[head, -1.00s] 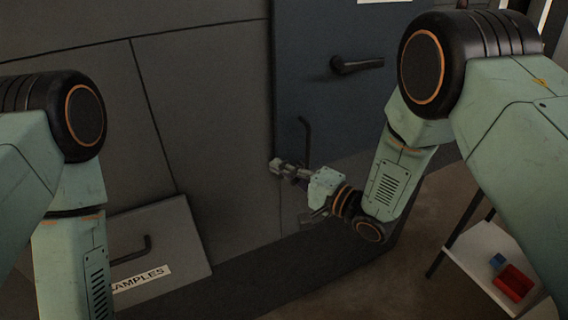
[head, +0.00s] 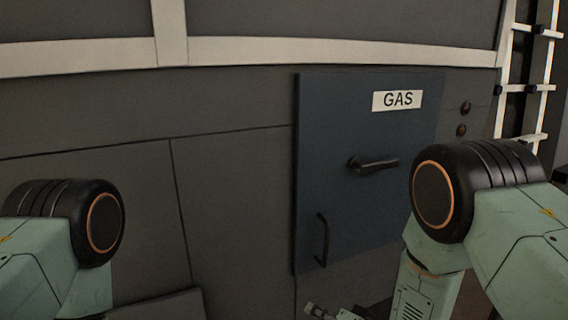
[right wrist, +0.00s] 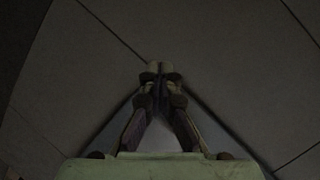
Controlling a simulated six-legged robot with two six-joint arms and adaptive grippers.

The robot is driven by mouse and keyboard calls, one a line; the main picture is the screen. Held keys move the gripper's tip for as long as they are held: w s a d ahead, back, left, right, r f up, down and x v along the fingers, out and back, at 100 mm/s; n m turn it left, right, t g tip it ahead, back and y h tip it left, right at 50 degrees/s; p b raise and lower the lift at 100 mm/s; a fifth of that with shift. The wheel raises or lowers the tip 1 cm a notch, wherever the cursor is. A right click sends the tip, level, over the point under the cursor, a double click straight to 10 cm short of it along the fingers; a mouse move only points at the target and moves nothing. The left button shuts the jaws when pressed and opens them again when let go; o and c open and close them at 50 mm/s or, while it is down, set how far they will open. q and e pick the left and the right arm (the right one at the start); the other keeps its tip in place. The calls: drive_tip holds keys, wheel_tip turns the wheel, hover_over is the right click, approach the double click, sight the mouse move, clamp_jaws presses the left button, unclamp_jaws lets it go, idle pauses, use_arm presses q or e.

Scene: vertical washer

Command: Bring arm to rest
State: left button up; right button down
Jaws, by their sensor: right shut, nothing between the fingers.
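My right arm comes in from the right in the head view. Its gripper (head: 318,311) shows only in part at the bottom edge, below the blue-grey GAS door. In the right wrist view the fingers of my right gripper (right wrist: 160,70) are together with nothing between them, in front of grey panels. My left arm shows at the left edge of the head view, but its gripper is out of the picture.
The GAS door (head: 370,215) is shut in the grey wall, with a dark lever handle (head: 374,164) and a vertical bar handle (head: 323,240). A white ladder-like frame (head: 545,80) stands at the far right. A panel edge (head: 160,306) shows at the lower left.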

drive_tip(key=s+d+f+n+g+h+b, duration=0.1)
drive_tip(key=s+d+f+b, duration=0.4)
drive_tip(key=s+f, duration=0.5)
drive_tip(key=s+d+f+n+g+h+b, duration=0.1)
drive_tip(key=s+d+f+g+h+b, duration=0.3)
drive_tip(key=s+f, duration=0.7)
drive_tip(key=s+d+f+g+h+b, duration=0.3)
drive_tip(key=s+d+f+g+b, duration=0.3)
drive_tip(key=s, duration=0.9)
wheel_tip(320, 180, down, 4)
drive_tip(key=d+b, duration=0.1)
drive_tip(key=b, duration=0.2)
drive_tip(key=shift+s+f+n, duration=0.25)
drive_tip(key=shift+s+n, duration=0.1)
drive_tip(key=shift+n, duration=0.05)
drive_tip(key=shift+w, duration=0.2)
drive_tip(key=shift+s, duration=0.15)
drive_tip(key=c, duration=2.1)
unclamp_jaws()
